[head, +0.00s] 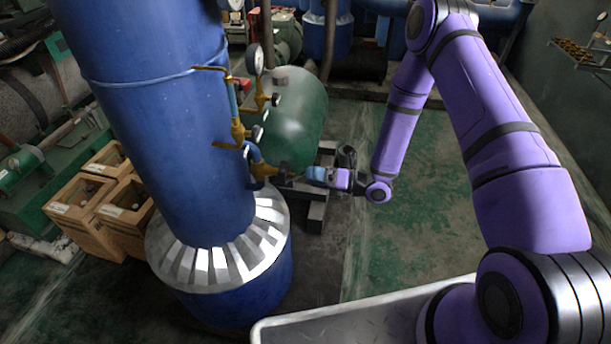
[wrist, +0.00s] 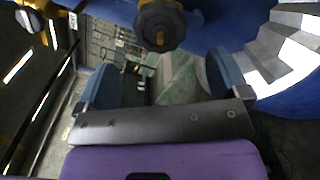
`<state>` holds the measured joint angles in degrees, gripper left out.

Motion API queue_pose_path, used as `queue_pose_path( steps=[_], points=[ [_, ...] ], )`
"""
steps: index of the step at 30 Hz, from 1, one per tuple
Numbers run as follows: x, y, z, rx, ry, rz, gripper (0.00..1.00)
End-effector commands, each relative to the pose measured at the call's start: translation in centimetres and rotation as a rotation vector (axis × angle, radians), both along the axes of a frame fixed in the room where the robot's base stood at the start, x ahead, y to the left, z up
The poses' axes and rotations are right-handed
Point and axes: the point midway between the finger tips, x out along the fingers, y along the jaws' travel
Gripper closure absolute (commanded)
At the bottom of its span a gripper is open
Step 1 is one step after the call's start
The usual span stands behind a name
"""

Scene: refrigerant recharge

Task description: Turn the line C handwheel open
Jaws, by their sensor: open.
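A dark, lobed handwheel (wrist: 160,24) on a brass valve shows at the top middle of the wrist view. I cannot read a line C label on it. My gripper (wrist: 160,68) is open and empty, its two blue-grey fingers spread to the left and right below the handwheel. The handwheel appears just beyond the fingertips, in line with the gap. In the head view, my gripper (head: 308,175) is level with the lower brass valve (head: 262,170) on the tall blue tank (head: 160,110). The handwheel is small and dark there, and contact cannot be told.
More brass valves (head: 238,132) and a gauge (head: 255,60) stand above on the blue tank's pipework. A green tank (head: 300,115) lies behind on a dark frame. Wooden crates (head: 82,195) stand left of the blue tank. Green floor (head: 410,240) is clear to the right.

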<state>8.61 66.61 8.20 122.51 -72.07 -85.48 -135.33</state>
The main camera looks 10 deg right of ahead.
Motion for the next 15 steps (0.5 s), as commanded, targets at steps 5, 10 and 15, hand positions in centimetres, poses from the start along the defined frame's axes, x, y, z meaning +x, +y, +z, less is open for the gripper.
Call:
queue_pose_path(
  steps=[5, 10, 15],
  points=[
    [-0.29, -0.78, 0.0, 0.0, 0.0, -0.001, 0.06],
    [-0.31, -0.77, 0.01, 0.0, 0.0, -0.001, 0.06],
    [-0.35, -0.81, -0.07, 0.013, 0.032, -0.001, 0.06]
  ],
)
